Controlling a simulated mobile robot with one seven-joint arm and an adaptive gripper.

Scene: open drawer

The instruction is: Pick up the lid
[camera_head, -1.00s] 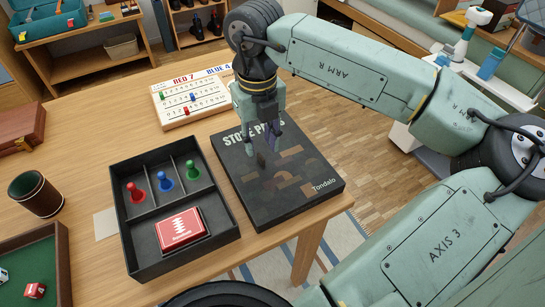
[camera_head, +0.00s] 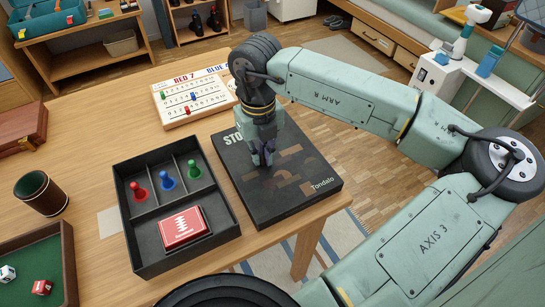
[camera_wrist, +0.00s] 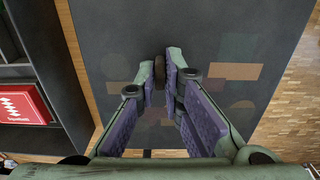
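The lid (camera_head: 264,206) is the dark flat top of a game box marked "Tondalo", lying flat on the table's right side. In the wrist view the lid (camera_wrist: 225,30) fills most of the picture. A small brown knob-like piece (camera_wrist: 160,68) stands on it between my fingertips. My gripper (camera_head: 265,160) points down at the middle of the lid; in the wrist view the gripper (camera_wrist: 160,75) has its fingers close together, and the piece fills the gap between their tips. In the head view my fingers hide this piece. I see no gap under the lid.
A black divided tray (camera_head: 146,232) with red, blue and green pawns and a red card box (camera_head: 184,227) stands close left of the lid. A white score board (camera_head: 172,115) lies behind. A dice cup (camera_head: 41,192) and a green dice tray (camera_head: 68,262) are at left.

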